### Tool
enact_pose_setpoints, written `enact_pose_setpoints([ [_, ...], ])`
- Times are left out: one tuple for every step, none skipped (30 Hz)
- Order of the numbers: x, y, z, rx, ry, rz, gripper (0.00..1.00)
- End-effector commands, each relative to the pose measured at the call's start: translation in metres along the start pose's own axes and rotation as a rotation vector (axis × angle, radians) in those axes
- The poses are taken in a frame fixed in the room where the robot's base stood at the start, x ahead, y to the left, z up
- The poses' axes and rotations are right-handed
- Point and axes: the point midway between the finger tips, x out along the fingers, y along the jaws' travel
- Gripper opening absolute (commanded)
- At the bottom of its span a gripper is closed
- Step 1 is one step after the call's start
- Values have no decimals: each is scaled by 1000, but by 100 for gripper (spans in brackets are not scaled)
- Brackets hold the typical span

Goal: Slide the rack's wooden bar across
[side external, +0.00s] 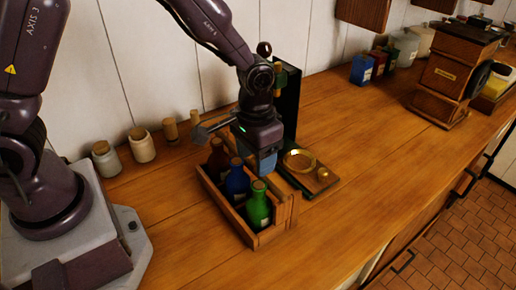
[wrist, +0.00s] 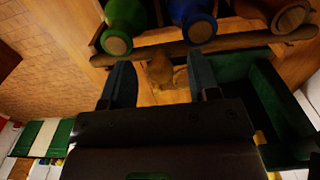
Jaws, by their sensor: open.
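The wooden rack (side external: 225,213) stands on the counter and holds a green bottle (side external: 258,205), a blue bottle (side external: 237,182) and a brown bottle (side external: 217,158). In the wrist view its wooden bar (wrist: 235,41) runs across beside the row of bottles. A small wooden knob (wrist: 160,69) sits next to the bar. My gripper (side external: 264,168) is over the rack's right side, pointing down. In the wrist view my gripper (wrist: 162,82) is open, with its fingers on either side of the knob. I cannot tell whether either finger touches it. My gripper partly hides the bar in the side view.
A dark upright stand (side external: 288,103) with a brass dish (side external: 299,160) is close on the rack's right. Corked jars (side external: 142,146) line the wall at left. A wooden grinder-like box (side external: 450,75) stands far right. The counter's middle right is clear.

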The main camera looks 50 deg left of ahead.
Motion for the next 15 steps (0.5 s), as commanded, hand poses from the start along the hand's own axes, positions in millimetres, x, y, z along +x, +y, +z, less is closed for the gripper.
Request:
enact_pose_setpoints([
  [-1,0,0,0,1,0,55],
  [-2,0,0,0,2,0,55],
  [-5,0,-1,0,2,1,55],
  [-8,0,-1,0,2,1,55],
  [-11,0,-1,0,3,1,55],
  [-15,0,-1,0,5,1,55],
  [-18,0,-1,0,4,1,55],
  [-21,0,-1,0,3,1,55],
  [-26,0,-1,0,5,1,55],
  [-28,0,-1,0,5,1,55],
  [-31,0,-1,0,4,1,55],
  [-35,0,-1,0,5,1,55],
  [-39,0,-1,0,5,1,55],
  [-42,0,-1,0,5,1,55],
  [-46,0,-1,0,5,1,55],
])
